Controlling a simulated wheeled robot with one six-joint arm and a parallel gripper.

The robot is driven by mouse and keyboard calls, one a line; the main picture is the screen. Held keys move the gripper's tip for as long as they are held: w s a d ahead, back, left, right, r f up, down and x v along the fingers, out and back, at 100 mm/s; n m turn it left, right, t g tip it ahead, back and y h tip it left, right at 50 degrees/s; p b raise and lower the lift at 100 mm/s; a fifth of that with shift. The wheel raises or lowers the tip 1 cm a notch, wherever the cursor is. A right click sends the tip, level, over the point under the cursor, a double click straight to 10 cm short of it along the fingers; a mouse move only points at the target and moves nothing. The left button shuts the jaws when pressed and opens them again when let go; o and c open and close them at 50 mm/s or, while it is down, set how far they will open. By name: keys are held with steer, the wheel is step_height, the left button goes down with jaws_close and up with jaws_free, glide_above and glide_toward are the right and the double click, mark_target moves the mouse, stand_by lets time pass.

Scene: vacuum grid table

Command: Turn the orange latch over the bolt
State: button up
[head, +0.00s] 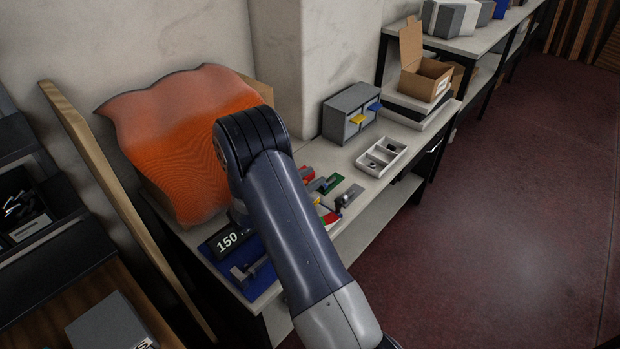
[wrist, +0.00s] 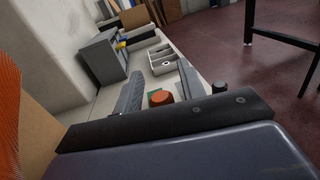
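An orange round-topped piece (wrist: 160,98), which may be the orange latch, shows between my fingers in the wrist view. In the head view a red-orange piece (head: 307,173) shows just right of my arm; I cannot tell if it is the same thing. I cannot make out the bolt. My gripper (wrist: 160,72) has its two grey fingers spread apart, with nothing visibly held. Whether a finger touches the orange piece cannot be told. In the head view my arm hides the gripper and part of the bench.
A blue fixture (head: 262,283) with a "150" display is left of my arm. A green plate (head: 333,183), a white divided tray (head: 381,157) and a grey drawer cabinet (head: 349,112) stand farther along the bench (head: 345,160). An orange wavy sheet (head: 170,140) stands by the wall.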

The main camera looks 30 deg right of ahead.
jaws_close()
steer(key=shift+a+f+m+g+b, duration=0.1)
steer(key=shift+m+g+b, duration=0.2)
steer(key=shift+g, duration=0.1)
steer(key=shift+s+a+m+g, duration=0.2)
steer(key=shift+m+g, duration=0.2)
steer(key=shift+g, duration=0.3)
steer(key=shift+o, duration=0.5)
jaws_free()
steer(key=shift+a, duration=0.1)
steer(key=a+b, duration=0.1)
steer(key=a, duration=0.9)
steer(key=shift+s+a+b, duration=0.25)
steer(key=shift+s+b, duration=0.05)
steer(key=shift+s, duration=0.1)
